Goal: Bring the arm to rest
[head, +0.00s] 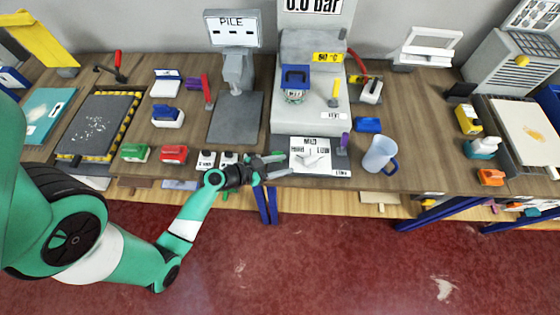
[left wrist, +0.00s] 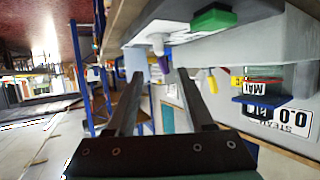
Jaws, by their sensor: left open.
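My left arm, green and white, reaches in from the left in the head view. Its gripper (head: 284,166) is at the front edge of the workbench, just left of a white panel (head: 325,166) with a pointer knob (head: 311,160). The two fingers are apart with nothing between them. In the left wrist view the open fingers (left wrist: 160,75) point away from the camera, with an empty gap. I cannot tell whether a fingertip touches the panel. My right gripper is in neither view.
The bench (head: 408,125) holds a grey press (head: 308,100), a "PILE" stand (head: 235,118), and a blue-grey mug (head: 380,155). Green (head: 134,152) and red (head: 173,154) blocks and a white two-part switch lie near the gripper. Red floor (head: 330,250) in front is clear.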

